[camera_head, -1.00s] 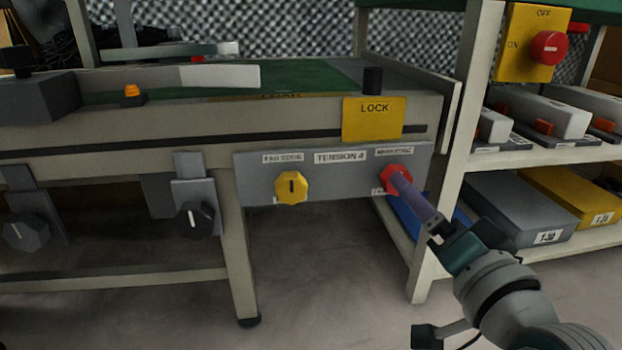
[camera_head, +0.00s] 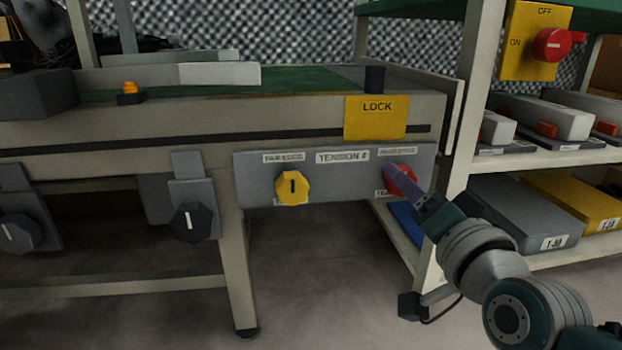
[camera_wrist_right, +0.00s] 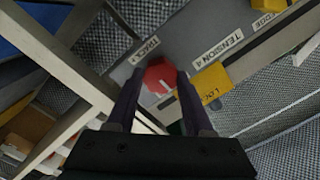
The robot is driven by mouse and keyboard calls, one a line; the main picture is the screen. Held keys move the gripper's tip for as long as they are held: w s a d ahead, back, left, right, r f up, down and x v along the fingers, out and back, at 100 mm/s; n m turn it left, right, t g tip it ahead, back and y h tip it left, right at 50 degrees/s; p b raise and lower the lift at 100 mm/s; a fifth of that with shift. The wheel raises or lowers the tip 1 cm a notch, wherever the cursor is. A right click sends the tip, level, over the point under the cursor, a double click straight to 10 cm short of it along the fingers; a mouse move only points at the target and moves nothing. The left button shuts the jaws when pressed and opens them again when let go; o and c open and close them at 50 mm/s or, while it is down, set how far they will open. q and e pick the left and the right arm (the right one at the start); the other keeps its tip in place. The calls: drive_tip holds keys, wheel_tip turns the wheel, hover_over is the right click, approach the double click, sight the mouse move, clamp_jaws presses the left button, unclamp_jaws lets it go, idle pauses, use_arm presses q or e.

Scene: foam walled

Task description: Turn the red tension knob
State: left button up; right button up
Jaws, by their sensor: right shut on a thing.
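The red tension knob (camera_head: 402,178) is on the right end of the grey panel (camera_head: 340,192) under the table's front edge. My right gripper (camera_head: 390,173) reaches it from the lower right and is shut on it, hiding part of its face. In the right wrist view the red knob (camera_wrist_right: 160,77) sits between the tips of the two dark fingers (camera_wrist_right: 158,90), with its white pointer line showing. A yellow knob (camera_head: 292,188) is on the panel's left part. My left gripper is not in view.
A yellow LOCK plate (camera_head: 375,118) is above the panel. A shelf rack with a grey box (camera_head: 520,212) and a yellow box (camera_head: 578,197) stands close to the right of my arm. A black knob (camera_head: 192,222) is further left. The floor below the panel is clear.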

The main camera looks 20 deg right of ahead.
clamp_jaws()
drive_tip(key=shift+r+n+h+p, duration=0.1)
drive_tip(key=shift+n+h+p, duration=0.2)
drive_tip(key=shift+n+p, duration=4.75)
drive_tip(key=n+b, duration=0.2)
drive_tip(key=n, duration=0.1)
drive_tip(key=shift+b, duration=0.35)
drive_tip(key=o, duration=0.8)
unclamp_jaws()
drive_tip(key=shift+c, duration=0.2)
